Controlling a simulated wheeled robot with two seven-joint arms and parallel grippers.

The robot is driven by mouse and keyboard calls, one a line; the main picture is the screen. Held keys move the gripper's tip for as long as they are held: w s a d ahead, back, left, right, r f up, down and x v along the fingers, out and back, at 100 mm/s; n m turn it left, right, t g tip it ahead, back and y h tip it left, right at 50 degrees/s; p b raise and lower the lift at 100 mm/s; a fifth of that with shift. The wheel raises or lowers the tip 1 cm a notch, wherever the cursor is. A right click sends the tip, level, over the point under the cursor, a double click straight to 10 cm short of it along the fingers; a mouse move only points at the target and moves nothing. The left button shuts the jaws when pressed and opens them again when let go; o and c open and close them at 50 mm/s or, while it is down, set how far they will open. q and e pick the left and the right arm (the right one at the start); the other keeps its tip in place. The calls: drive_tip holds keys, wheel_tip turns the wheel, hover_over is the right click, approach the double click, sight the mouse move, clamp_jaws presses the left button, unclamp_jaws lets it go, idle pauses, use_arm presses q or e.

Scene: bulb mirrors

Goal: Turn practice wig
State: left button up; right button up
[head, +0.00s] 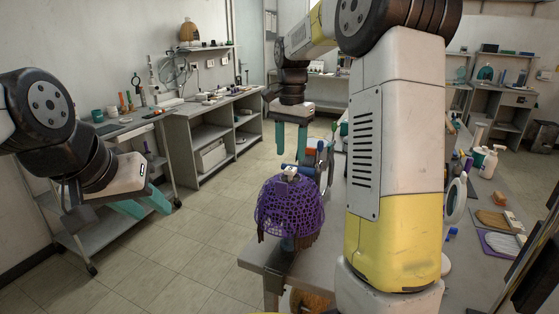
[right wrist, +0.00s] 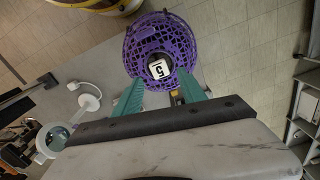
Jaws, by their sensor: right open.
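The practice wig looks like a purple openwork mesh dome (head: 290,210) with brown hair-like ends below its rim. It stands upright on a clamp stand at the near left corner of the table.
The grey table (head: 317,258) runs along the right, partly hidden by my right arm. It holds a white pump bottle (head: 489,163), brushes and trays. A grey shelf bench (head: 212,135) stands along the left wall. The tiled floor between is clear.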

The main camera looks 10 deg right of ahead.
sight(291, 169)
drive_tip(key=shift+f, duration=2)
drive_tip(key=shift+f, duration=0.3)
drive_tip(key=c, duration=1)
